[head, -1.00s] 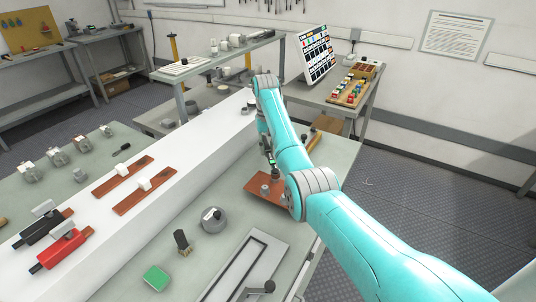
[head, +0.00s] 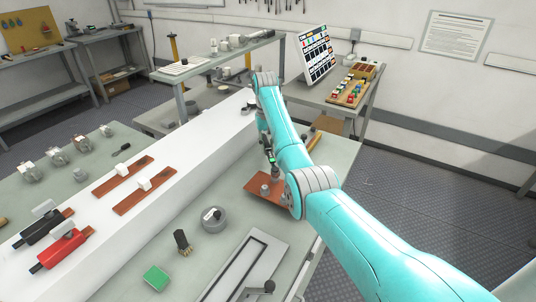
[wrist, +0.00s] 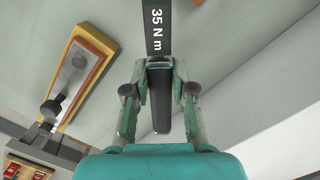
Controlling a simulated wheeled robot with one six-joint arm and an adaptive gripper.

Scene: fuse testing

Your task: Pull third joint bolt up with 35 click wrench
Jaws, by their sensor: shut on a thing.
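My gripper (wrist: 160,100) is shut on a dark wrench (wrist: 158,28) marked "35 N m". The wrench runs up out of the top of the wrist view, so its head is hidden there. In the head view my gripper (head: 270,157) is partly hidden by my arm, above a copper-coloured plate (head: 258,188). The plate carries small grey bolts (head: 265,190) near its right part. I cannot tell which bolt is the third, or whether the wrench touches one.
A round grey device (head: 214,219), a small black block (head: 182,242) and a green-topped block (head: 156,278) stand on the table. A grey slotted frame (head: 240,275) lies at the front. A long white raised block (head: 165,155) runs along the left.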

